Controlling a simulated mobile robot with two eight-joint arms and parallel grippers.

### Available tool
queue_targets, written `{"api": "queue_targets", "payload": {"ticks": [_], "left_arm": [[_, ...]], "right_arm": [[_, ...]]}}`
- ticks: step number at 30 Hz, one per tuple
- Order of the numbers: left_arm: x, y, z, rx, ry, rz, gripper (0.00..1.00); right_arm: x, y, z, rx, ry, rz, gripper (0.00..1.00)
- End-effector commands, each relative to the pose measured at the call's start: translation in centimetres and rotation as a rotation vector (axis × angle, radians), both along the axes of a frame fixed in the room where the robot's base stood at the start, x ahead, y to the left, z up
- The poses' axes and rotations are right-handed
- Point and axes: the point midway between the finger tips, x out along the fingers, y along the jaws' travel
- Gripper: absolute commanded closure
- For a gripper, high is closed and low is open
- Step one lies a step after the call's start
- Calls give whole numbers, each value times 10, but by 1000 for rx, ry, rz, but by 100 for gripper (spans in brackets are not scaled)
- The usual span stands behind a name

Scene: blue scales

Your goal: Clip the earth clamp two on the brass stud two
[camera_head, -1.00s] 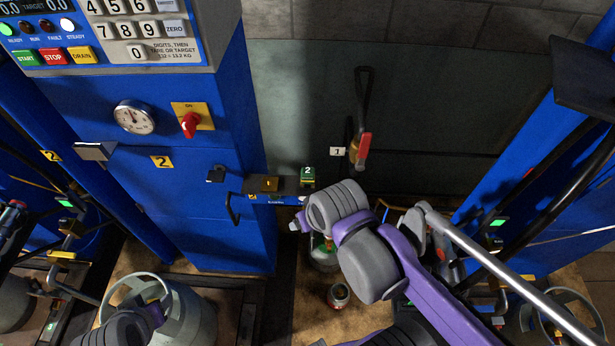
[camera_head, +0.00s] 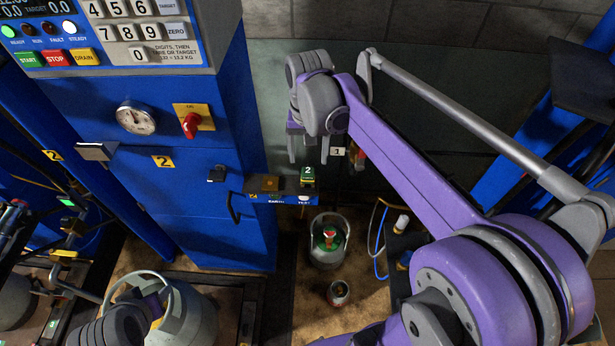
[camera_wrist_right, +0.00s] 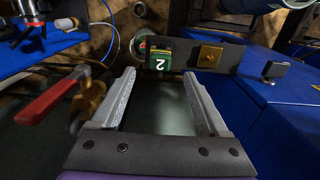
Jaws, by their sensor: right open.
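Earth clamp two is a small green block marked 2 (camera_head: 307,174). It sits at the right part of a dark rail on the blue cabinet, and also shows in the wrist view (camera_wrist_right: 159,55). Brass stud two is likely the square brass piece (camera_head: 270,184) just left of it, to its right in the wrist view (camera_wrist_right: 208,56). My right gripper (camera_head: 309,150) points down, open and empty, above the clamp in the head view. In the wrist view its fingers (camera_wrist_right: 160,75) frame the clamp, which lies beyond their tips. My left arm shows low left; its fingers cannot be made out.
A red-handled valve (camera_wrist_right: 52,98) is left of the fingers in the wrist view. A small gas cylinder (camera_head: 327,258) and a can (camera_head: 338,293) stand on the floor. A larger cylinder (camera_head: 190,322) is lower left.

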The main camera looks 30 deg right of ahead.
Motion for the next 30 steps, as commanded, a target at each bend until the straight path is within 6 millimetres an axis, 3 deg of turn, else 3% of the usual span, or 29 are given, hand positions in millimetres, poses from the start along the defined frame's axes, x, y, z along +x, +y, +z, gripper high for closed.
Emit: {"api": "queue_targets", "payload": {"ticks": [8, 24, 30], "left_arm": [[-4, 0, -7, 0, 8, 0, 50], [-28, 0, -60, 0, 53, 0, 50], [-30, 0, -67, 0, 57, 0, 50]], "right_arm": [[-1, 0, -10, 0, 1, 1, 22], [-1, 0, -81, 0, 1, 2, 22], [0, 0, -91, -1, -1, 2, 22]]}}
